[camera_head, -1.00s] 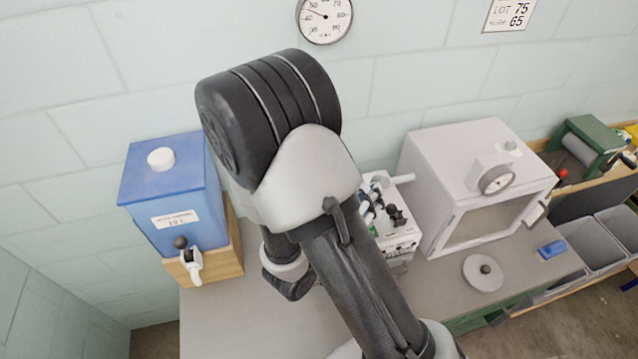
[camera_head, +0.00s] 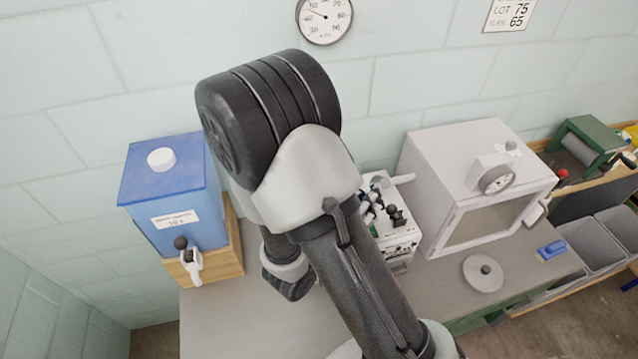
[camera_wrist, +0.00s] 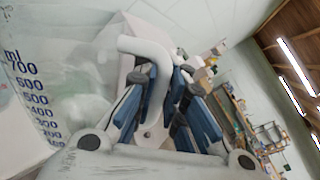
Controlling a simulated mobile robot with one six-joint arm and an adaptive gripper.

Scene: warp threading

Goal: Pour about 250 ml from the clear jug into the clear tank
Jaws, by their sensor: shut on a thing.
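The clear jug (camera_wrist: 75,75) fills the left of the wrist view, with a blue ml scale up to about 700. A pale curved handle (camera_wrist: 147,50) shows beside it. My gripper (camera_wrist: 160,100), with blue finger pads, is shut on the handle. The room slants against the jug's scale, so the jug looks tilted. Its rim and spout are out of view, and I cannot make out the liquid level or any stream. In the head view my arm hides the gripper and jug. I cannot make out the clear tank in either view.
A blue container with a tap (camera_head: 175,200) stands on a wooden block at the left of the grey bench (camera_head: 225,315). Right of my arm are a device with knobs (camera_head: 392,225), a white cabinet (camera_head: 470,190), a round lid (camera_head: 483,273) and a blue object (camera_head: 551,249).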

